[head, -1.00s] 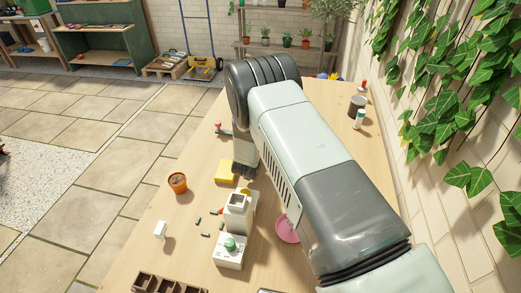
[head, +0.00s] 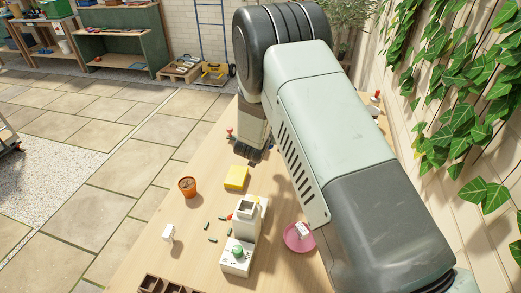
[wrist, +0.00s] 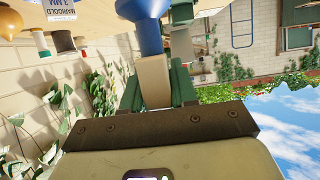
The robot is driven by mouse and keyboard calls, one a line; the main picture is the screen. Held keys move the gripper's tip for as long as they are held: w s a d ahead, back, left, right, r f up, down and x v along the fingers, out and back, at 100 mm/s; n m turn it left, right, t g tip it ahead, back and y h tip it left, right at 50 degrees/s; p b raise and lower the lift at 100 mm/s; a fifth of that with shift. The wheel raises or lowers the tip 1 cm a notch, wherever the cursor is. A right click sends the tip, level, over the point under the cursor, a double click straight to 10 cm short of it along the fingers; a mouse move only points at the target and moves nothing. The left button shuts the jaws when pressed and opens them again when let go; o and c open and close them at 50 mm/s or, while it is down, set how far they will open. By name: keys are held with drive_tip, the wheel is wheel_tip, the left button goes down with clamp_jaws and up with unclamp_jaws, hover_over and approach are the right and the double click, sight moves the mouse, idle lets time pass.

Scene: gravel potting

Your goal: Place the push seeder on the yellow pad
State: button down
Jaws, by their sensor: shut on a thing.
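The yellow pad (head: 236,178) lies flat on the wooden table, with nothing on it. My gripper (head: 250,155) is just beyond the pad in the head view, low over the table; its height there is hard to judge. In the wrist view, my gripper's green fingers (wrist: 157,92) are shut on a beige block-like part below a blue flared part (wrist: 148,12). This appears to be the push seeder. Its far end is cut off by the frame, and the head view hides it behind my arm and gripper.
A white dispenser (head: 245,222) with a green-knobbed base stands in front of the pad, with several green capsules beside it. A terracotta pot (head: 187,187) is left, a pink saucer (head: 293,238) right. A red-topped item (head: 229,132) stands near my gripper.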

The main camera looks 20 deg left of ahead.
drive_tip(key=s+a+r, duration=0.3)
drive_tip(key=s+a, duration=0.5)
drive_tip(key=s, duration=0.1)
hover_over(238, 171)
drive_tip(key=shift+f, duration=4.8)
drive_tip(key=shift+f, duration=0.2)
drive_tip(key=c, duration=0.9)
unclamp_jaws()
drive_tip(key=shift+r, duration=0.1)
